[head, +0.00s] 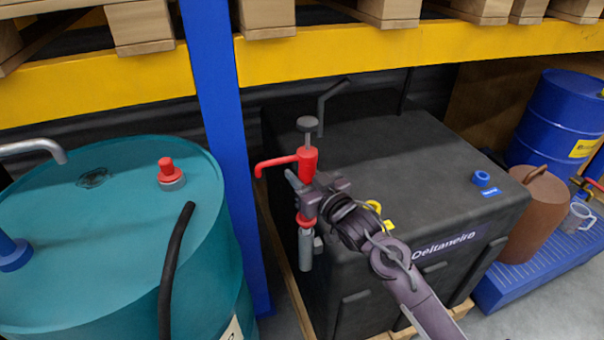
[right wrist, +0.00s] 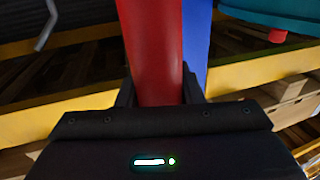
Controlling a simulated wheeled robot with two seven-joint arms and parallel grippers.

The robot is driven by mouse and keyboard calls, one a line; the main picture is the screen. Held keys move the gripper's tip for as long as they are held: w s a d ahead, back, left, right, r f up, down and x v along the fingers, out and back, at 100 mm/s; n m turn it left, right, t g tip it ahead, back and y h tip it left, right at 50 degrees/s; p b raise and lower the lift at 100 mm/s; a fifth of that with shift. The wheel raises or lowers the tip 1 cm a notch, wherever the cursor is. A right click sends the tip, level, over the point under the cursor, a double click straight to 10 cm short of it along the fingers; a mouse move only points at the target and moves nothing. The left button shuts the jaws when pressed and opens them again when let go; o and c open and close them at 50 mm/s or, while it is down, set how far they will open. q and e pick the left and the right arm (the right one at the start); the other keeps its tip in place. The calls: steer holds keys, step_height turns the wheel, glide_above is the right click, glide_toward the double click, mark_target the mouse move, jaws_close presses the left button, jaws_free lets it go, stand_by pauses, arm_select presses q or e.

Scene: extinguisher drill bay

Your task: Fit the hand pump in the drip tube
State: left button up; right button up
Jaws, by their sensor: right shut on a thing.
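The hand pump (head: 308,163) is red, with a grey knob and rod on top and a spout bent to the left. It stands about upright. My right gripper (head: 312,194) is shut on its red body, which also shows between the fingers in the right wrist view (right wrist: 153,50). Below the gripper is a red collar, and right under it a grey tube (head: 305,250), apparently the drip tube, beside the black tank's front left edge. I cannot tell whether the pump's lower end is inside this tube. My left gripper is not in view.
The black tank (head: 400,135) has a blue cap (head: 481,178) on top. A blue rack post (head: 215,130) and a teal drum (head: 110,235) with a red bung (head: 167,168) stand left. A yellow beam (head: 400,50) crosses behind. A brown can (head: 540,212) stands right.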

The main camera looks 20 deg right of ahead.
steer(key=shift+f+b, duration=1)
steer(key=shift+f, duration=1.1)
stand_by(1.3)
steer(key=o, duration=1.2)
steer(key=shift+c, duration=0.2)
steer(key=shift+f, duration=0.15)
steer(key=shift+s, duration=0.1)
steer(key=shift+p+v, duration=0.7)
steer(key=shift+v, duration=0.5)
steer(key=p+v, duration=0.3)
steer(key=v, duration=0.3)
steer(key=shift+s, duration=0.2)
steer(key=shift+d, duration=0.15)
